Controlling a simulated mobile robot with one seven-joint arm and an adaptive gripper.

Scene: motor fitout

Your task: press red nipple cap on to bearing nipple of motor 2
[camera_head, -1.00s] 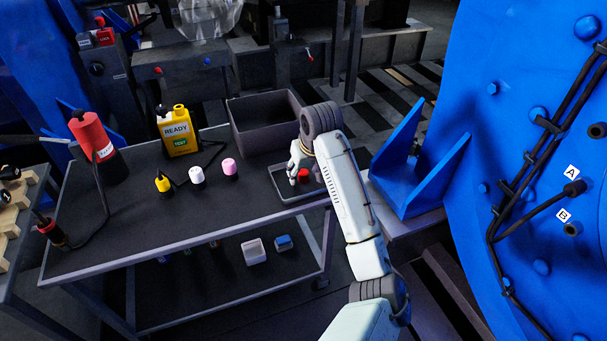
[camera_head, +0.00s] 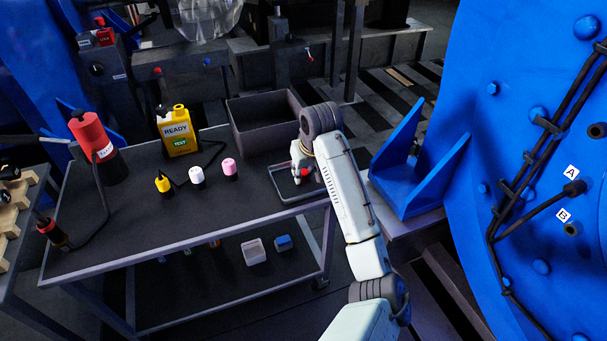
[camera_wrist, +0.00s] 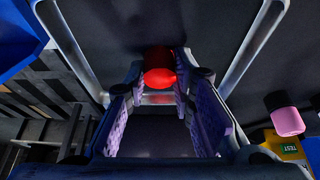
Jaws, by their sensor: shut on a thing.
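My gripper (camera_wrist: 160,88) is shut on the red nipple cap (camera_wrist: 159,66), which sits between its purple-padded fingers in the wrist view. In the head view, my gripper (camera_head: 300,175) is over the small tray (camera_head: 297,195) at the cart's right end. The red cap (camera_head: 305,173) shows partly there, and my gripper hides the rest. I cannot tell whether the cap still touches the tray. A large blue motor body (camera_head: 530,110) fills the right side, with fittings by labels A (camera_head: 574,188) and B (camera_head: 571,229). No motor number is readable.
Yellow (camera_head: 163,184), white (camera_head: 197,176) and pink (camera_head: 229,168) capped items stand on the cart left of the tray. A dark open bin (camera_head: 265,124) is behind the tray. A blue bracket (camera_head: 410,175) stands between cart and motor.

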